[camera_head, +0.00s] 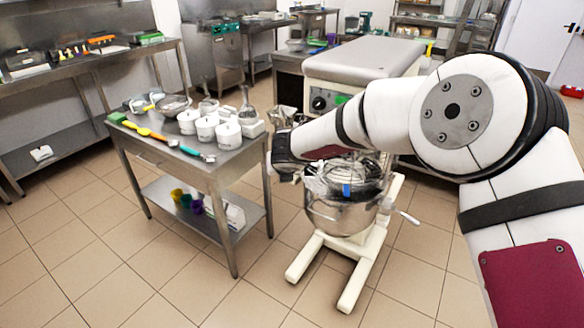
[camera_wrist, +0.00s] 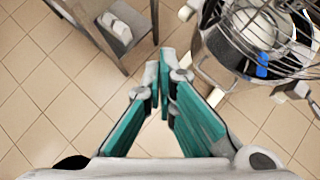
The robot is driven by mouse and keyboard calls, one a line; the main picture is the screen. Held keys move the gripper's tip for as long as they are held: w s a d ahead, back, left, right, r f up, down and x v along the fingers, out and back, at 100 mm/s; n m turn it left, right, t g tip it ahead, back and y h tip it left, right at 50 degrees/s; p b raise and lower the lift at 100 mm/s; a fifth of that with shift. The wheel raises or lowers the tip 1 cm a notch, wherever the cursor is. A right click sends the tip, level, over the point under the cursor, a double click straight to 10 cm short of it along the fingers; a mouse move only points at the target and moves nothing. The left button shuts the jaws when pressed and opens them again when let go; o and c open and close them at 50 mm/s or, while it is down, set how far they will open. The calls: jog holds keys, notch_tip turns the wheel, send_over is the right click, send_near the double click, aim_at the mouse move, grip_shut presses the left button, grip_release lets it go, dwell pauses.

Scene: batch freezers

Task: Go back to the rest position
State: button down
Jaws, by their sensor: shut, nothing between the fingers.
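My gripper (camera_wrist: 165,85) shows in the wrist view with its two teal-padded fingers drawn together at the tips, and nothing is between them. It points down over the tiled floor, between a steel table and a mixer. In the head view my arm reaches in from the right, and its end hangs in the gap beside the steel table (camera_head: 222,170). The gripper's fingers are hidden there. The mixer's steel bowl (camera_head: 340,215) and the wire whisk (camera_wrist: 262,25) are just right of my gripper and look apart from it.
White containers (camera_head: 228,135), bowls and colored spatulas lie on the steel table. Colored cups (camera_head: 186,201) stand on its lower shelf. The mixer's pale base (camera_head: 352,285) stretches along the floor. A large machine (camera_head: 365,62) stands behind my arm. The front left floor is clear.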

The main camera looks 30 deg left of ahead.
jog(key=w+d+r+n+t+y, duration=0.15)
jog(key=d+r+n, duration=0.25)
jog(key=r, duration=0.4)
jog(key=w+d+r+n+g+y, duration=0.1)
jog(key=w+d+r+n, duration=0.1)
jog(key=d+r+n, duration=0.45)
jog(key=s+d+r+n, duration=0.4)
jog(key=d+r+n, duration=0.2)
jog(key=d+r, duration=0.6)
jog(key=s+d+n+h, duration=0.25)
jog(key=s+d, duration=0.35)
jog(key=d, duration=0.5)
jog(key=s+d+n+h, duration=0.2)
jog(key=s+d+n, duration=0.25)
jog(key=d, duration=0.65)
jog(key=s+d+f+n+g+h, duration=0.1)
jog(key=s+d+f+n+h, duration=0.1)
jog(key=s+d, duration=0.6)
jog(key=s+d+f+n+g+h, duration=0.1)
jog(key=s+d+f+n+h, duration=0.1)
jog(key=s+d, duration=0.6)
jog(key=shift+s+f, duration=0.25)
jog(key=shift+f, duration=0.6)
jog(key=shift+w+d+r, duration=0.1)
